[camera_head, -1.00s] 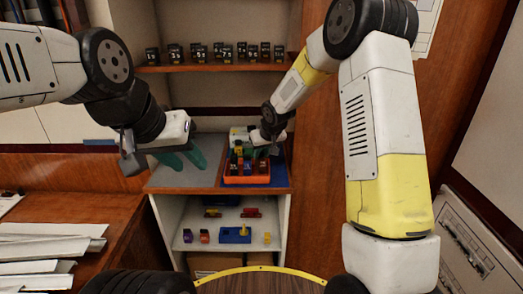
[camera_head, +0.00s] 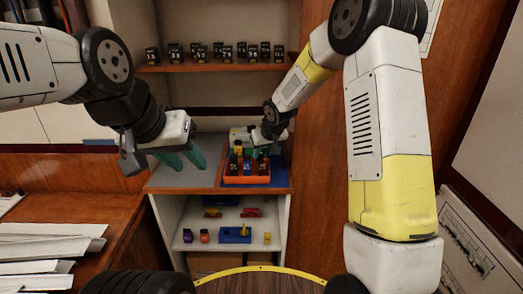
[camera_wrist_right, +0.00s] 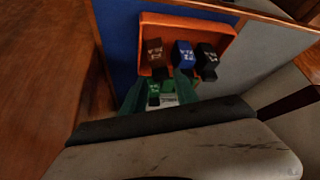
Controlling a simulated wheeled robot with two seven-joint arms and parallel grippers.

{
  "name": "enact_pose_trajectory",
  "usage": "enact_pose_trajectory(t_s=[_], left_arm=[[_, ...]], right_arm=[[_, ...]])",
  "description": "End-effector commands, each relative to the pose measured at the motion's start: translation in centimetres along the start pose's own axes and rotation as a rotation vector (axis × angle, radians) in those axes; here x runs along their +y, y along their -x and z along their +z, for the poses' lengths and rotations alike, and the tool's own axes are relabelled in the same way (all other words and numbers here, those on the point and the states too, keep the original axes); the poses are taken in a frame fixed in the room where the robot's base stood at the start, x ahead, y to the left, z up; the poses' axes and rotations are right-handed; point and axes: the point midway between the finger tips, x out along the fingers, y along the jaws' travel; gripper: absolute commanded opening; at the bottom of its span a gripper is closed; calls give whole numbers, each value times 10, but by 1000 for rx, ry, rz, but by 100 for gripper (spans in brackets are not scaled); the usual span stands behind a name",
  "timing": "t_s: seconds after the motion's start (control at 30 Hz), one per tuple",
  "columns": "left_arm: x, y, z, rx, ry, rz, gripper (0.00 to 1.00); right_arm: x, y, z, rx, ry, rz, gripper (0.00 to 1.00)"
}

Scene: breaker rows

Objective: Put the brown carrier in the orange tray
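The orange tray (camera_head: 247,180) stands on the blue mat on the cabinet top. In the right wrist view the brown carrier (camera_wrist_right: 155,54) is inside the orange tray (camera_wrist_right: 190,22), beside a blue carrier (camera_wrist_right: 184,54) and a black carrier (camera_wrist_right: 207,61). My right gripper (camera_wrist_right: 160,92) has its green fingers apart at the tray's open side and holds none of these three; its fingers are largely hidden by the wrist in the head view. My left gripper (camera_head: 186,160) is open and empty over the grey mat, left of the tray.
A small green carrier (camera_wrist_right: 153,94) shows between the right fingers, apart from the brown one. A yellow carrier (camera_head: 238,151) is behind the tray. Several black carriers line the upper shelf (camera_head: 215,68). Coloured items and a blue tray (camera_head: 235,236) are on the shelf below. The grey mat (camera_head: 195,180) is mostly clear.

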Motion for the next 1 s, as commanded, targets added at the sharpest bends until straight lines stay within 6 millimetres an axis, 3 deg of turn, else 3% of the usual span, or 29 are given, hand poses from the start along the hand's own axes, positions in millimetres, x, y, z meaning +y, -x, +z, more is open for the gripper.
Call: enact_pose_trajectory(t_s=[0.3,0.57,0.67,0.83,1.0], left_arm=[[0,0,0,0,0,0,36],[0,0,0,0,0,0,36],[0,0,0,0,0,0,36],[0,0,0,0,0,0,36],[0,0,0,0,0,0,36]], right_arm=[[1,69,0,3,0,1,36],[1,99,1,0,-1,3,36],[6,120,6,2,-13,16,36],[23,196,37,6,-73,58,36],[28,274,94,7,-162,76,36]])
